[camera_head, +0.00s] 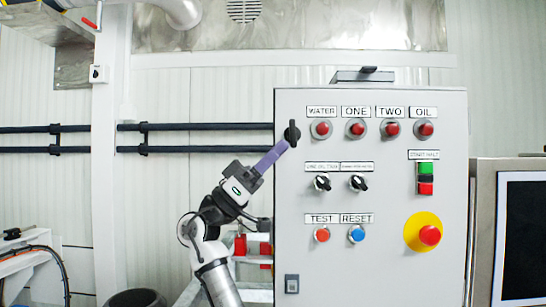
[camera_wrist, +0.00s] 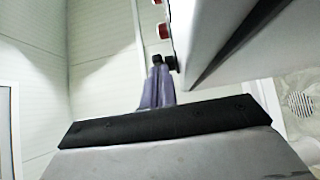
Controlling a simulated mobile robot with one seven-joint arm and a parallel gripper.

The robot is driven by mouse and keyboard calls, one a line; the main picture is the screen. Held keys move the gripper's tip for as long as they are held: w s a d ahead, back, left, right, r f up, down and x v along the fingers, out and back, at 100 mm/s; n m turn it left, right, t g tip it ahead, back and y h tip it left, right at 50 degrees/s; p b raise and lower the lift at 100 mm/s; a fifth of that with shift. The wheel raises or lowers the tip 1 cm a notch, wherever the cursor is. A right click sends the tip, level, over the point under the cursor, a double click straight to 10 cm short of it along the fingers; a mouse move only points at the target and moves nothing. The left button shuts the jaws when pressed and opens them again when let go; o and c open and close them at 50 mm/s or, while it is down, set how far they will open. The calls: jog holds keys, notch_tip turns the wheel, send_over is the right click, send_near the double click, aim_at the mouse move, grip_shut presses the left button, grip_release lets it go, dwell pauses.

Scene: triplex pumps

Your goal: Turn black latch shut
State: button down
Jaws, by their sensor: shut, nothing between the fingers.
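The black latch (camera_head: 292,133) sits on the left edge of the grey control cabinet's front, left of the WATER button. My gripper (camera_head: 285,145), with purple fingers, reaches up from the lower left, and its tips meet the latch or lie just in front of it. The fingers are shut with nothing between them. In the wrist view, the purple fingers (camera_wrist: 157,85) point at the dark latch (camera_wrist: 170,62) beside the cabinet's face. Contact cannot be told for certain. The latch looks roughly upright in the head view, with its lower part partly hidden by the fingertips.
The control cabinet (camera_head: 385,270) carries red buttons, two black selector knobs (camera_head: 322,183), a green-red switch (camera_head: 426,178) and a yellow-backed emergency stop (camera_head: 429,235). A monitor (camera_head: 522,235) stands at right. Dark pipes (camera_head: 200,127) run along the wall behind my arm. Open space lies left of the cabinet.

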dwell(0.3)
jog(key=b+v, duration=0.3)
jog(key=v, duration=1)
jog(key=shift+a+f+b, duration=0.25)
jog(key=shift+f+b, duration=0.05)
jog(key=shift+b, duration=0.05)
jog(key=shift+d, duration=0.1)
